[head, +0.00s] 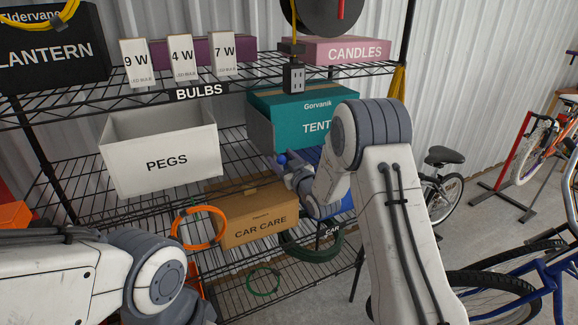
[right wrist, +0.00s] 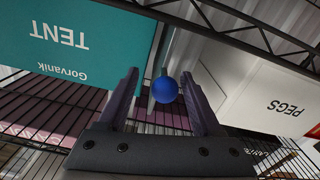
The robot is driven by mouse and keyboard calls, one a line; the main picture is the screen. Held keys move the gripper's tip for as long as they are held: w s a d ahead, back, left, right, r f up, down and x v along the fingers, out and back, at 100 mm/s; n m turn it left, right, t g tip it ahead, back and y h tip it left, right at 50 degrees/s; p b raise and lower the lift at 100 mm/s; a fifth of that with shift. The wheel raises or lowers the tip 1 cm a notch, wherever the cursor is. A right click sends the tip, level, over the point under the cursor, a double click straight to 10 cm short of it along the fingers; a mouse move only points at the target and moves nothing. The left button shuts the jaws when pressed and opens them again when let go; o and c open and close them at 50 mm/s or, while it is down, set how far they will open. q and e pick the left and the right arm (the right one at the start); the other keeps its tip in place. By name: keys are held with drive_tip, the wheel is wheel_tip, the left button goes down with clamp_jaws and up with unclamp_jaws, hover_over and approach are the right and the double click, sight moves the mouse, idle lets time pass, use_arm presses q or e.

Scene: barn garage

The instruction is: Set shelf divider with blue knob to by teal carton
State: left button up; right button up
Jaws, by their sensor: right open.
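The blue knob (head: 282,160) shows in the head view at the front of the grey shelf divider (head: 258,130), just left of the teal TENT carton (head: 305,118). In the right wrist view, which is upside down, the knob (right wrist: 165,89) appears between the two fingers of my right gripper (right wrist: 160,75), with a gap on both sides. The divider's thin edge (right wrist: 161,62) runs behind it, close beside the teal carton (right wrist: 75,40). My right gripper (head: 292,168) is open and empty; my arm partly hides it in the head view. My left gripper is out of view.
The white PEGS bin (head: 160,160) stands left of the divider, with a gap of bare wire shelf between. The BULBS shelf (head: 150,95) passes above. A CAR CARE box (head: 250,212) and an orange coil (head: 198,228) lie lower. Bicycles stand at right.

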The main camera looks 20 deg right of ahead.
drive_tip(key=s+d+b, duration=0.1)
drive_tip(key=s+b, duration=0.2)
drive_tip(key=s, duration=0.6)
drive_tip(key=shift+s+d, duration=0.25)
drive_tip(key=shift+d, duration=0.15)
drive_tip(key=s+a+f+n+g, duration=0.1)
drive_tip(key=s+a+f+g, duration=0.25)
drive_tip(key=s+a, duration=0.35)
drive_tip(key=s+a+f+g, duration=0.2)
drive_tip(key=s+a+g, duration=0.3)
drive_tip(key=s+a, duration=0.15)
drive_tip(key=s+a+n+g+h, duration=0.1)
drive_tip(key=s+g, duration=0.8)
drive_tip(key=s, duration=1.7)
drive_tip(key=shift+a+f+n+h, duration=0.3)
drive_tip(key=shift+f+n+h, duration=0.2)
drive_tip(key=shift+h, duration=0.2)
